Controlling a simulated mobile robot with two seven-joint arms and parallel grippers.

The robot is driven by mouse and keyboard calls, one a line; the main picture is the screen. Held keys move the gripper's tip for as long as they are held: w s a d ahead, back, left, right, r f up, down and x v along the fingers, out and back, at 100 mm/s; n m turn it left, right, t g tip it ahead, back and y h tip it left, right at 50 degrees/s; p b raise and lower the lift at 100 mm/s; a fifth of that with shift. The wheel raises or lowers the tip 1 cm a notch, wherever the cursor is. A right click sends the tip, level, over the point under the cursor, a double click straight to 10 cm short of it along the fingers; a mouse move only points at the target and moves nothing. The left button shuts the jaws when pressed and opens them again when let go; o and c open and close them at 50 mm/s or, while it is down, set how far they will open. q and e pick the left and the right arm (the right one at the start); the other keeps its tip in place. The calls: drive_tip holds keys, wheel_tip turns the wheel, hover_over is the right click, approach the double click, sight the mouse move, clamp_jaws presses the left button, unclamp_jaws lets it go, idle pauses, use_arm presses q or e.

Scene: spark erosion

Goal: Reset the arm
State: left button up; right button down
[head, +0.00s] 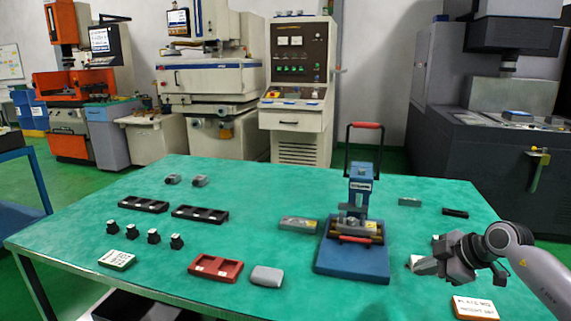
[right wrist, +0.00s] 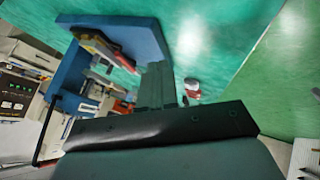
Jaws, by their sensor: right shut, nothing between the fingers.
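My right gripper (head: 424,266) is shut and empty. It hangs over the right part of the green table (head: 110,215), to the right of the blue press (head: 360,195) and apart from it. In the right wrist view the shut fingers (right wrist: 157,84) point toward the table, and the blue press base (right wrist: 145,35) shows tilted behind them. A small pale object at the gripper's tip is mostly hidden in the head view. My left gripper is not in view.
The table holds a red tray (head: 215,267), a grey block (head: 267,276), black trays (head: 199,214), several small black parts, and a labelled orange-and-white block (head: 475,308) below my right gripper. Machines stand behind. The table's middle back is clear.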

drive_tip(key=s+a+f+y, duration=0.1)
drive_tip(key=a+y, duration=0.1)
drive_tip(key=a, duration=0.2)
drive_tip(key=s+a+f+n+t+y, duration=0.1)
drive_tip(key=s+a+y, duration=0.1)
drive_tip(key=a, duration=0.3)
drive_tip(key=s+a+f+n+y, duration=0.1)
drive_tip(key=s+a+y, duration=0.1)
drive_tip(key=a, duration=0.3)
drive_tip(key=shift+s+a+f+y+p, duration=0.15)
drive_tip(key=shift+s+y+p, duration=0.15)
drive_tip(key=shift+y, duration=0.2)
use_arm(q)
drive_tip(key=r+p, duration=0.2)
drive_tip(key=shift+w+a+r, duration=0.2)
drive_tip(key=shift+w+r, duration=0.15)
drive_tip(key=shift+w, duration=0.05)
use_arm(e)
drive_tip(key=s+d+f+m+t+h, duration=0.1)
drive_tip(key=s+f+m+h, duration=0.4)
drive_tip(key=s, duration=0.8)
drive_tip(key=s+d+f+m+t+h, duration=0.1)
drive_tip(key=s+d+f+m+h, duration=0.1)
drive_tip(key=s+f+m+h, duration=0.3)
drive_tip(key=s+f+m, duration=0.4)
drive_tip(key=s+f, duration=0.2)
drive_tip(key=s, duration=0.2)
drive_tip(key=shift+d+f+m+t, duration=0.25)
drive_tip(key=shift+f+m+t, duration=0.05)
drive_tip(key=shift+f+m, duration=0.1)
